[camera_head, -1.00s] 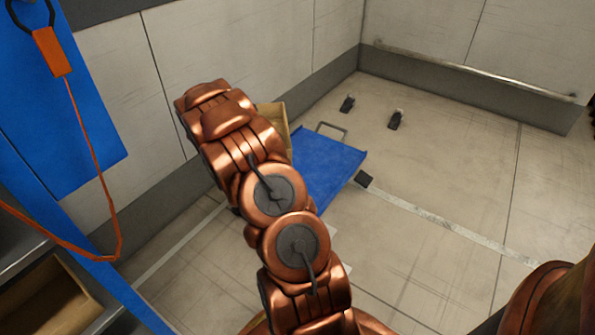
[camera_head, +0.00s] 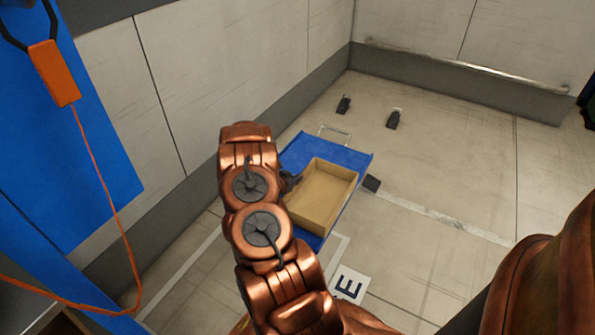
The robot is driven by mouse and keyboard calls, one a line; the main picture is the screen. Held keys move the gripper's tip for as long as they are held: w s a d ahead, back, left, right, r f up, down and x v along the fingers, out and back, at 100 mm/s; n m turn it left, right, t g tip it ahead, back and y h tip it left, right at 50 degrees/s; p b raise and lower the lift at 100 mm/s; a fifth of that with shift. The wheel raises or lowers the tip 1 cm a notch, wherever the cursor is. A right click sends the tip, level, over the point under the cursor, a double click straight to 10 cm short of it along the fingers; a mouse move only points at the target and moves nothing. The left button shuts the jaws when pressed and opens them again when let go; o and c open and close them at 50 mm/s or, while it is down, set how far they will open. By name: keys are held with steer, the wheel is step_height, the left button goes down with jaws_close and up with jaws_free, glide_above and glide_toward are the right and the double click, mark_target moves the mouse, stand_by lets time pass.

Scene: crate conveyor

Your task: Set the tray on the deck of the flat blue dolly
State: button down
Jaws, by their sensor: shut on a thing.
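The tray (camera_head: 347,204) is an open tan box with low walls. In the head view it is over the deck of the flat blue dolly (camera_head: 345,154). Blue deck shows behind the tray and along its right and front sides. I cannot tell whether the tray touches the deck or is held just above it. My gripper (camera_head: 291,182) is at the tray's left wall, shut on it. My copper arm hides the dolly's left part and most of the gripper.
Two small dark stops (camera_head: 393,119) stand on the floor behind the dolly, and a dark block (camera_head: 372,184) lies at its right. A wall runs close on the left. A blue panel (camera_head: 70,150) with an orange cord is at far left.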

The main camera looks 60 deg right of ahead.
steer(key=shift+w+d+f+b, duration=0.85)
steer(key=shift+w+d+b, duration=0.45)
steer(key=shift+d, duration=0.7)
steer(key=shift+w+d+f+b, duration=0.9)
steer(key=shift+w+d, duration=0.65)
steer(key=shift+d, duration=0.45)
steer(key=shift+w+d+f+b, duration=0.75)
steer(key=shift+w+d+b, duration=0.6)
steer(key=shift+d, duration=0.65)
steer(key=shift+w, duration=0.15)
steer(key=shift+r, duration=0.1)
steer(key=c, duration=1.3)
jaws_free()
steer(key=shift+o, duration=0.2)
